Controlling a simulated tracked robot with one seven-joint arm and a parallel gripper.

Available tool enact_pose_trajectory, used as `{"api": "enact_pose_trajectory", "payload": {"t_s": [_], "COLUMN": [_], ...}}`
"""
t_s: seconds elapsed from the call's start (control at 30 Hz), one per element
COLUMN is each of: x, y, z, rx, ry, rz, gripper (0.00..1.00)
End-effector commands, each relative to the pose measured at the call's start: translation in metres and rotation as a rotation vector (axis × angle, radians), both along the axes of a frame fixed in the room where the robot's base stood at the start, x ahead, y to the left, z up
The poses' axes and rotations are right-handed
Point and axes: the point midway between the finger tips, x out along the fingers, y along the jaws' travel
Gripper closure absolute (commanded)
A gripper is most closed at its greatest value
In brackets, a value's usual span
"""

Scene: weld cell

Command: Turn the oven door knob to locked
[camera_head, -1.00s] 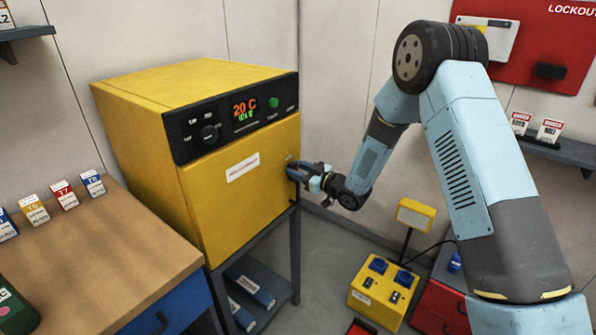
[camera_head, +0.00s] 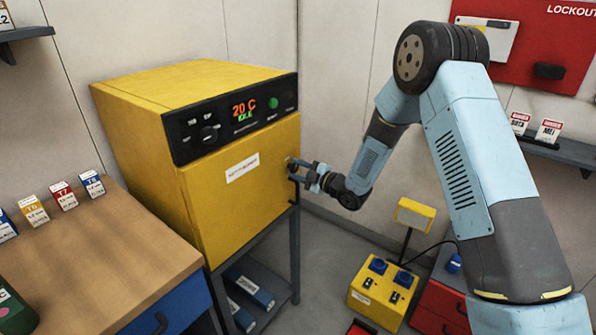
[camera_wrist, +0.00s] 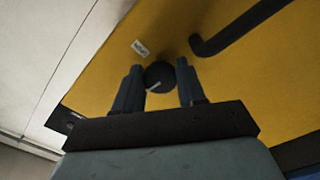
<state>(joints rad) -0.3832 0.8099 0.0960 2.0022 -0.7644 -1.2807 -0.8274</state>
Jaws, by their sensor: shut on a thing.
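The oven (camera_head: 150,100) is a yellow box with a shut front door. Its door knob (camera_wrist: 159,76) is round and dark with a white pointer line, seen in the wrist view on the yellow door. My gripper (camera_wrist: 158,74) is shut on the knob, one finger on each side of it. The pointer line slants in the wrist picture. A small white label (camera_wrist: 140,47) sits beside the knob, its text too small to read. In the head view my gripper (camera_head: 294,168) is at the door's right edge, and the knob is mostly hidden there.
A dark bar handle (camera_wrist: 235,28) stands out from the door near the knob. A wooden-topped bench (camera_head: 110,245) is left of the oven. A yellow box with blue sockets (camera_head: 375,290) stands on the floor below my arm.

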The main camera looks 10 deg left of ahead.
Motion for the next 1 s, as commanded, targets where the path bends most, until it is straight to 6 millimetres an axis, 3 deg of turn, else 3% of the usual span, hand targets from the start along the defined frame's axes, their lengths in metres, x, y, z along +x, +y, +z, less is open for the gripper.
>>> {"api": "enact_pose_trajectory", "payload": {"t_s": [0.7,0.73,1.0], "x": [-0.0022,-0.0022,-0.0012], "y": [0.0011,0.0011,0.0006], "z": [-0.0018,-0.0019,-0.001], "rx": [-0.031,-0.031,-0.03], "ry": [-0.066,-0.066,-0.068], "rz": [0.004,0.004,0.002], "gripper": [0.91,0.58,0.37]}}
